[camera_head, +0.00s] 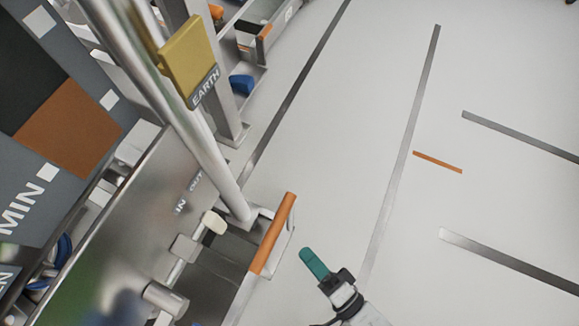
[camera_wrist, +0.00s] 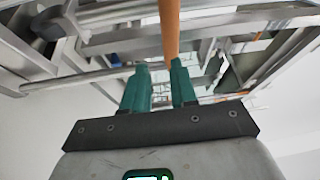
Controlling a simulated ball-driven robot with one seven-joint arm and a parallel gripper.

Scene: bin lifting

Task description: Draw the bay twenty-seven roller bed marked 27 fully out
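An orange handle bar (camera_head: 272,234) is fixed across the front end of a metal roller bed or drawer frame (camera_head: 238,300) at the lower middle of the head view. No number 27 is readable. My gripper (camera_head: 315,262) has teal fingers and is just right of the handle, apart from it, over the pale floor. In the wrist view the two fingers of my gripper (camera_wrist: 158,80) stand apart with nothing held. The orange bar (camera_wrist: 169,28) shows just beyond the tips, nearer the right finger; contact is not clear.
Grey panels (camera_head: 30,150) and a steel plate (camera_head: 140,225) fill the left. Another orange-edged tray (camera_head: 262,40) is at the top. The floor (camera_head: 350,150) at right is clear, with painted lines.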

